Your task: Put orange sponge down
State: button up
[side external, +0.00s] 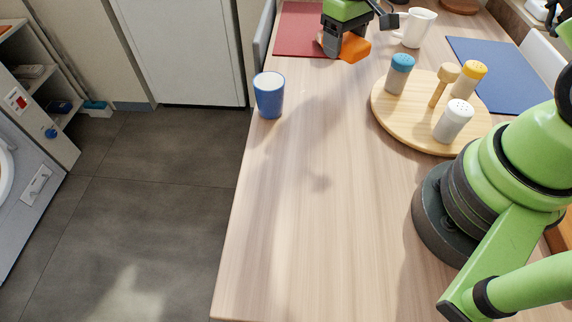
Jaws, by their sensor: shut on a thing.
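The orange sponge (354,49) is at the far end of the wooden table (290,240), near the right edge of the red placemat (297,32). My gripper (343,46) points down and is shut on the sponge. Part of the sponge is hidden behind the fingers. I cannot tell whether the sponge touches the table or hangs just above it.
A white mug (414,29) stands close to the right of my gripper. A blue cup (269,95) stands at the left edge. A round wooden board (401,124) holds several shakers. A blue placemat (500,70) lies at right. The table's middle is clear.

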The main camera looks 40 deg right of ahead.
notch_tip(320, 180, up, 7)
jog(key=shift+f, duration=0.15)
jog(key=a+n, duration=0.3)
jog(key=a, duration=0.8)
jog(key=n, duration=0.6)
send_over(274, 211)
notch_tip(274, 211, down, 4)
jog(key=f, duration=0.1)
notch_tip(274, 211, down, 10)
jog(key=shift+f, duration=0.1)
jog(key=shift+f, duration=0.15)
jog(key=o, duration=1)
jog(key=shift+c, duration=0.2)
